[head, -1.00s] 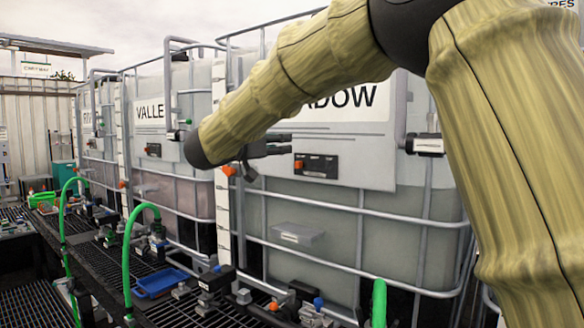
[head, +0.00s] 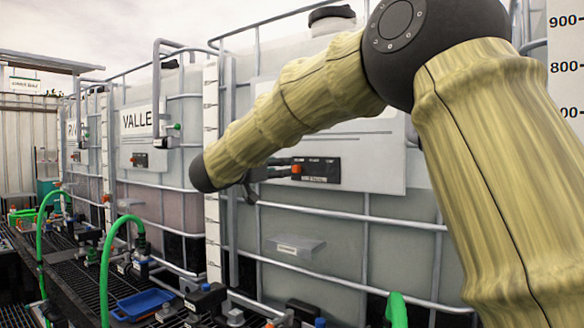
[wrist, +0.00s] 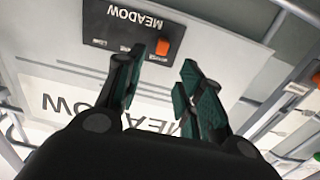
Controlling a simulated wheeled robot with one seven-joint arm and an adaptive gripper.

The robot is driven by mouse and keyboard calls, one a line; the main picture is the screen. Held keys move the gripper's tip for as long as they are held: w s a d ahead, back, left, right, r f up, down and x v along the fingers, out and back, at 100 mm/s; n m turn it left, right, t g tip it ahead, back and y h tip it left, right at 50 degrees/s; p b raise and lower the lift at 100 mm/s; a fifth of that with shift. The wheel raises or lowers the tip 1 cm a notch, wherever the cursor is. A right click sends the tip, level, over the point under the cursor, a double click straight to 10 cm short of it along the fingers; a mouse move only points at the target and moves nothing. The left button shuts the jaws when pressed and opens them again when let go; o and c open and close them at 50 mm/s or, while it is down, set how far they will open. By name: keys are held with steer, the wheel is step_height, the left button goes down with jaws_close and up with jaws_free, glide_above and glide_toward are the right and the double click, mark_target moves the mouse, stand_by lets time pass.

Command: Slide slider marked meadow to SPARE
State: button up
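The meadow slider is an orange knob (head: 296,170) at the left end of a small black plate (head: 320,171) on the tank's pale panel. The wrist view shows the plate (wrist: 108,28) upside down, lettered MEADOW, with the orange knob (wrist: 163,47) at its right end. The small position labels are too blurred to read, so I cannot tell which is SPARE. My gripper (wrist: 162,66) is open and empty, its fingertips apart just short of the knob. In the head view my gripper (head: 280,168) is left of the knob.
Metal cage bars (head: 340,215) run across the tank below the plate. A clear box (head: 295,247) sticks out below it. Green hoses (head: 105,255) rise at the lower left.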

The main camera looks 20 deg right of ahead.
mark_target(297, 169)
steer(key=x, duration=0.7)
steer(key=shift+w+d+p, duration=0.2)
steer(key=shift+d+p, duration=0.05)
steer(key=shift+p, duration=0.2)
jaws_close()
